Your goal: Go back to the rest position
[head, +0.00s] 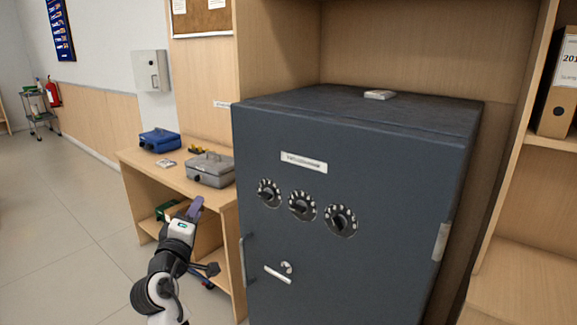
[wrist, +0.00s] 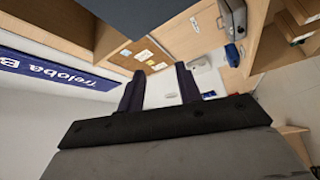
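My gripper (head: 196,207) is at the lower left of the head view, in front of the wooden desk and left of the dark safe (head: 345,190). In the wrist view my gripper (wrist: 158,78) shows two dark purple fingers standing apart, with nothing between them. My arm is raised from the bottom edge of the head view. The safe has several dials and a handle on its front, and its door looks shut.
The desk (head: 138,158) holds a grey cash box (head: 210,171) and a blue box (head: 159,140). A small pale object (head: 380,95) lies on the safe. Shelves with a binder (head: 557,95) stand at right. The floor (head: 60,215) at left is clear.

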